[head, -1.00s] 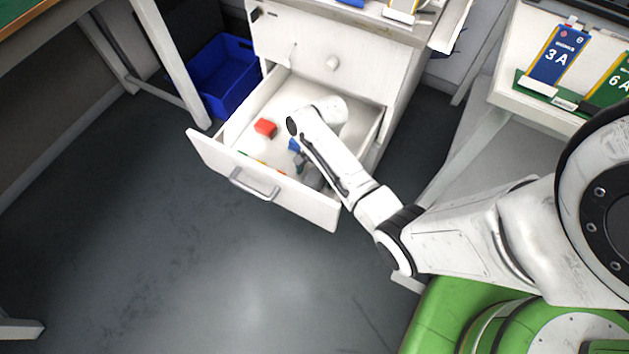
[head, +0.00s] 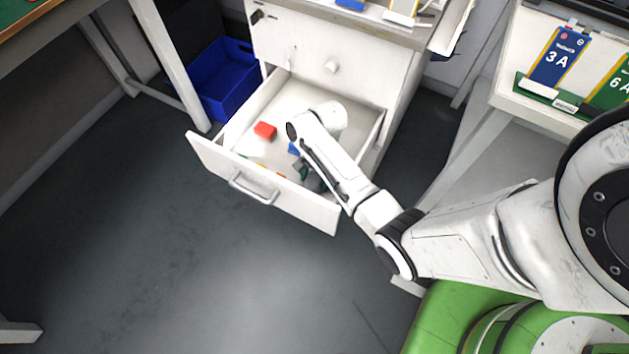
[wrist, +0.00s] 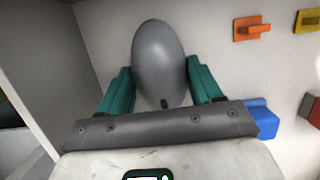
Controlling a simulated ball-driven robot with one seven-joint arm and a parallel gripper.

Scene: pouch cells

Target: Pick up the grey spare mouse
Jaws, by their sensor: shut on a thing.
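The grey mouse (wrist: 158,60) is a smooth grey oval in the wrist view, between the two teal fingers of my gripper (wrist: 160,88). The fingers are shut on its sides. In the head view my gripper (head: 303,171) is down inside the open drawer, near its front right part, and is partly hidden by my arm. I cannot make out the mouse clearly in the head view. Whether it touches the drawer floor is hard to tell.
The open drawer (head: 262,197) has walls close around my gripper. A red block (head: 265,130) and a blue block (wrist: 262,118) lie inside; orange (wrist: 251,28) and yellow (wrist: 308,21) pieces lie at right in the wrist view. A blue crate (head: 225,80) stands on the floor.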

